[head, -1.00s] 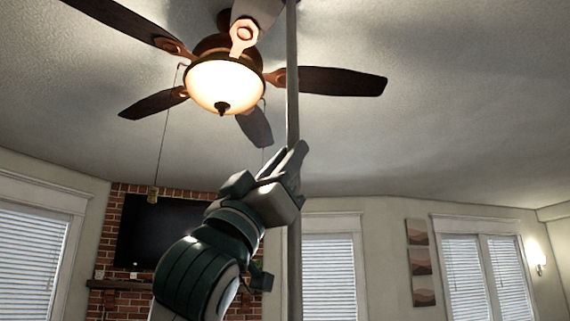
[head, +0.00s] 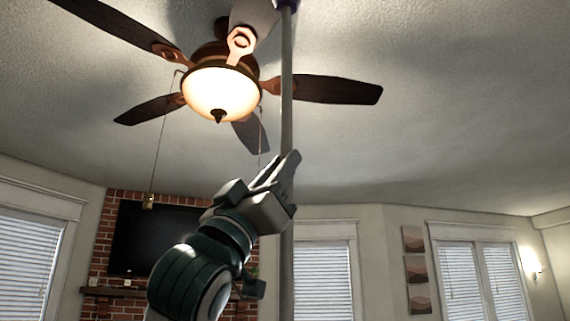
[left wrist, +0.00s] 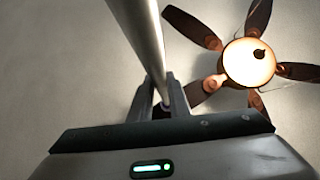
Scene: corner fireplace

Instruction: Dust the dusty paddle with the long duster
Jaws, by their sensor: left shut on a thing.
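The ceiling fan (head: 222,92) with its lit lamp hangs at upper left of the head view. One pale grey paddle (head: 256,14), lighter than the dark brown ones, points toward me at the top edge; it looks dusty. My left gripper (head: 287,172) is shut on the long duster's grey pole (head: 287,110), which stands nearly upright. A purple part (head: 288,3) of the duster shows at the top edge, beside the pale paddle; the duster's head is out of view. The pole also shows in the left wrist view (left wrist: 140,40), with the fan to its right. My right gripper is out of view.
A pull chain (head: 150,198) hangs from the fan. A dark television (head: 150,240) on a brick fireplace wall, windows (head: 480,275), wall pictures (head: 415,265) and a lit lamp (head: 535,265) stand far behind.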

